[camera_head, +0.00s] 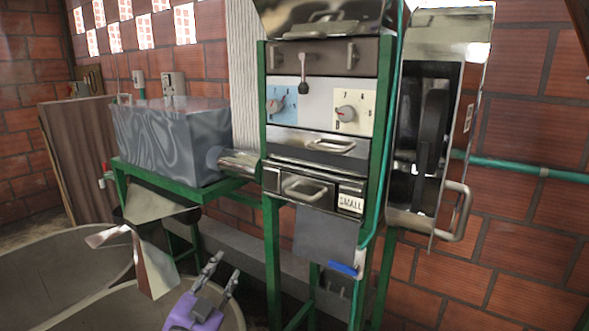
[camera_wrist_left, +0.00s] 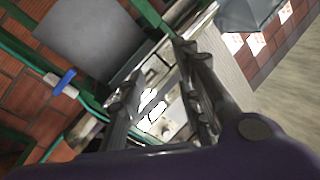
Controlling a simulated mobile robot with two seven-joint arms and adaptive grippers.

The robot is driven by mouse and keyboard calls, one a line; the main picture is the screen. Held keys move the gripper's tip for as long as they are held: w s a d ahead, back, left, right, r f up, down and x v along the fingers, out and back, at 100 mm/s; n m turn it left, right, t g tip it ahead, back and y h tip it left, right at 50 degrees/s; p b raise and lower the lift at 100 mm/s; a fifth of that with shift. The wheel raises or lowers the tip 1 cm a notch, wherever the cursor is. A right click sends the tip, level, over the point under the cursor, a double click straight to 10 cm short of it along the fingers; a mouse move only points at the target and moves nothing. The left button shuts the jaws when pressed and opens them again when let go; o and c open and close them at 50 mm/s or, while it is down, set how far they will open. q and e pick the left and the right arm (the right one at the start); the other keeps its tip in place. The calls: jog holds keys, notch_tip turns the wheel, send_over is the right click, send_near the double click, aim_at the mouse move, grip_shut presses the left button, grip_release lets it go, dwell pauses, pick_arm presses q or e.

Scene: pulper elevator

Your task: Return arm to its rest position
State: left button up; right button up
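My left gripper (camera_head: 213,283) is at the bottom of the head view, with its purple body below and its two fingers pointing up and apart. It is in front of and below the pulper machine (camera_head: 318,125), with nothing between its fingers. In the left wrist view my left gripper (camera_wrist_left: 160,85) shows both fingers spread, with parts of the machine visible in the gap. It is apart from the machine in the head view. My right gripper is in neither view.
The green-framed machine has handles, two dials and a small lever. A metal tank (camera_head: 172,140) stands left on a green stand. A blue-handled valve (camera_head: 343,269) hangs low. Round concrete basins (camera_head: 70,262) lie at lower left. A brick wall (camera_head: 530,215) is behind.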

pick_arm(q)
jog(key=s+a+f+n+g+y, duration=0.1)
jog(key=s+f+n+g, duration=0.25)
jog(key=s+f, duration=0.95)
jog(key=s+a+f+n+g+y, duration=0.1)
jog(key=s+f+n+g+y, duration=0.2)
jog(key=s+f, duration=1.1)
jog(key=s+a+f+n+g, duration=0.1)
jog(key=s+f+g, duration=0.2)
jog(key=s+f, duration=0.7)
jog(key=shift+s+a+f+b, duration=0.15)
jog(key=shift+s+f+b, duration=0.15)
jog(key=shift+f+b, duration=0.2)
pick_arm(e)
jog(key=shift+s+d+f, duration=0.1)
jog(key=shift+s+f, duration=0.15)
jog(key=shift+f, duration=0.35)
pick_arm(q)
jog(key=shift+n, duration=0.25)
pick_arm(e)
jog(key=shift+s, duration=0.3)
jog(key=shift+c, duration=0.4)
